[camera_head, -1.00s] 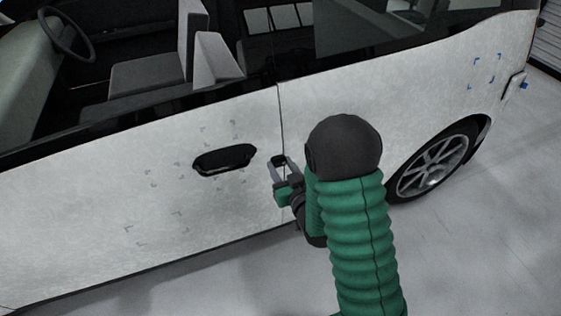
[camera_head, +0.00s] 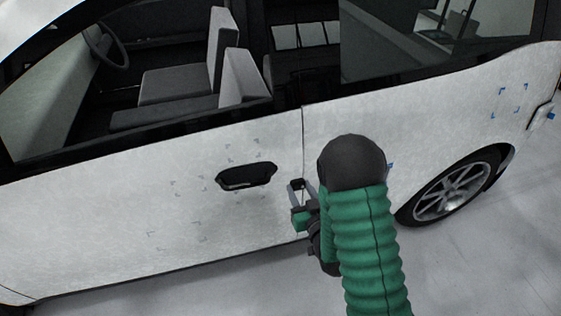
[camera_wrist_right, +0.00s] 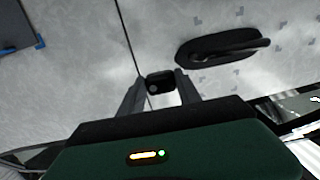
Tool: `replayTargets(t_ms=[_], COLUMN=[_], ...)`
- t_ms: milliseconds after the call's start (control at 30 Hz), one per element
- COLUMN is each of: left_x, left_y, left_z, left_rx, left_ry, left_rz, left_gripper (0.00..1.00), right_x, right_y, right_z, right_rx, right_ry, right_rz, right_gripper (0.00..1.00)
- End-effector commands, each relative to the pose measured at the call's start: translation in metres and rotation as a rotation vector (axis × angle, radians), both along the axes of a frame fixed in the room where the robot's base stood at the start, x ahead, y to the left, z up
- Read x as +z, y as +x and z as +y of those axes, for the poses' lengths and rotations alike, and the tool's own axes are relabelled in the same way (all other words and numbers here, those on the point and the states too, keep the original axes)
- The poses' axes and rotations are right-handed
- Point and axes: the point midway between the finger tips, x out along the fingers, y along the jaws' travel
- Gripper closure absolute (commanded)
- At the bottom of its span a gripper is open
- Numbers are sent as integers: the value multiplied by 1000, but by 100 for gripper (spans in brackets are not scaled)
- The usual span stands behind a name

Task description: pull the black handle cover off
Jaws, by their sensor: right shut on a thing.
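The black door handle (camera_head: 246,176) sits in a dark recess on the white car door. It also shows in the wrist view (camera_wrist_right: 225,46), right of my gripper. My right gripper (camera_head: 297,187) is just to the right of the handle, near the door seam. Its fingers are shut on a small black cover (camera_wrist_right: 160,83), which is apart from the handle. The cover shows as a small dark piece in the head view. I cannot tell how far it is from the door surface. My left gripper is out of view.
The white car door (camera_head: 100,215) fills the middle, with faint corner marks around the handle. A vertical door seam (camera_head: 303,130) runs behind my gripper. The rear wheel (camera_head: 455,192) is at the right. Clear grey floor (camera_head: 200,290) lies below the car.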

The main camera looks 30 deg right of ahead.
Motion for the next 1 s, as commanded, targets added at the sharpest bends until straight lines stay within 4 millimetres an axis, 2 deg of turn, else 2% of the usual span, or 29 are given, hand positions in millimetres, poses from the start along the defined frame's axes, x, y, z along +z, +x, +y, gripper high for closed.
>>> replayTargets(t_ms=[67,200,300,400,667,833,1000], left_x=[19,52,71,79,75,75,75], left_y=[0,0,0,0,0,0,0], left_z=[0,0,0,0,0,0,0], left_rx=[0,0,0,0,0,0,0], left_ry=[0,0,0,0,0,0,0], left_rz=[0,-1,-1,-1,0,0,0], left_gripper=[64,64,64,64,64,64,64], right_x=[14,34,45,47,43,22,21], right_y=[3,6,4,0,0,-6,-7], right_z=[20,75,113,135,140,140,140], right_rx=[34,124,184,219,227,227,227], right_ry=[3,4,3,0,-1,0,0], right_rz=[1,3,2,2,0,6,1], right_gripper=[100,100,100,100,100,100,100])
